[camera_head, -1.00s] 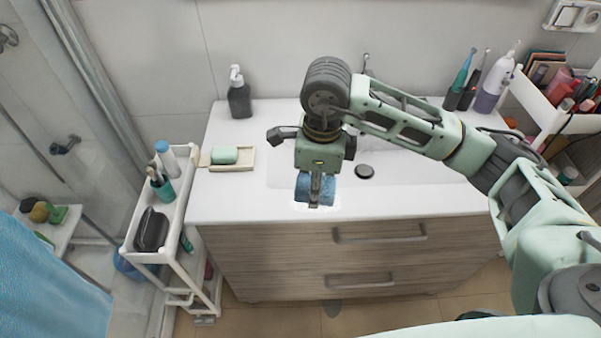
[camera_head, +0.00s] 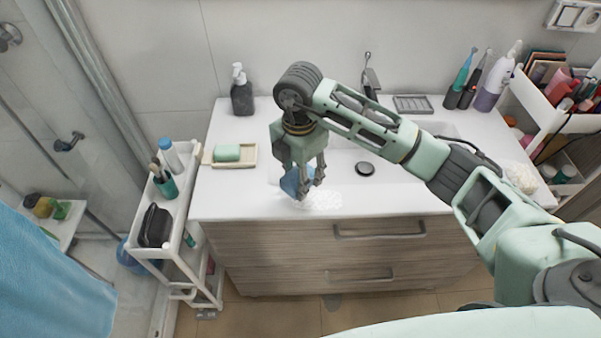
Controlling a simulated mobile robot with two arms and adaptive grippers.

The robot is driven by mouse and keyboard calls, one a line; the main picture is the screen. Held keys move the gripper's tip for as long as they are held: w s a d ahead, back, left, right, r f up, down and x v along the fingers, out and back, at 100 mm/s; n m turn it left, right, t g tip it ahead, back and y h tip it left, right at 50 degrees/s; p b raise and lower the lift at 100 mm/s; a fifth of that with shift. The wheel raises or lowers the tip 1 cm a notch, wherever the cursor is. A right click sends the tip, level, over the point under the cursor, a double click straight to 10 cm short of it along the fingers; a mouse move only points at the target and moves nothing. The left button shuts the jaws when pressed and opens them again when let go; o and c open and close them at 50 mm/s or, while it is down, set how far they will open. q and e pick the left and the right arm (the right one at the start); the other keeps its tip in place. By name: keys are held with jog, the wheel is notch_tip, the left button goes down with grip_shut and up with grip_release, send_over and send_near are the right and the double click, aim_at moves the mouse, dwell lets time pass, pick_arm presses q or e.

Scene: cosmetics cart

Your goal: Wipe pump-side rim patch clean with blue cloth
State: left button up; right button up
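My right gripper (camera_head: 309,184), on the arm from the right, is shut on a blue cloth (camera_head: 291,183) over the sink's front rim. The cloth is bunched and partly hidden by the fingers. A whitish, speckled patch (camera_head: 322,200) shows on the front rim just right of the cloth. I cannot tell whether the cloth touches the counter. A dark soap pump bottle (camera_head: 241,96) with a white head stands at the back left of the white counter (camera_head: 222,193). My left gripper is not in view.
A green soap on a tray (camera_head: 228,153) lies left of the sink. A white cart (camera_head: 143,253) with bottles stands left. The tap (camera_head: 370,78) and toothbrush holders (camera_head: 453,98) are at the back. Another whitish patch (camera_head: 522,178) shows at the counter's right. A white organizer (camera_head: 537,97) stands right.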

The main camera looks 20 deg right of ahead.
aim_at(320, 201)
jog(key=shift+f, duration=0.5)
notch_tip(320, 201, down, 5)
jog(key=b, duration=0.4)
jog(key=d, duration=0.2)
jog(key=s+d, duration=0.1)
jog(key=d, duration=0.2)
jog(key=s+d, duration=0.1)
jog(key=d, duration=0.1)
jog(key=shift+s+d+r+p, duration=0.1)
jog(key=shift+d+r+p, duration=0.15)
jog(key=shift+d+p, duration=0.1)
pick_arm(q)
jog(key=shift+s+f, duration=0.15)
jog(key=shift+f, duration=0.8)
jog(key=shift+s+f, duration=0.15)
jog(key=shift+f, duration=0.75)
pick_arm(e)
jog(key=shift+s+d, duration=0.25)
jog(key=shift+d, duration=0.55)
pick_arm(q)
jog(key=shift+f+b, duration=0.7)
jog(key=shift+b, duration=0.05)
pick_arm(e)
jog(key=shift+f, duration=0.85)
jog(key=shift+a, duration=0.1)
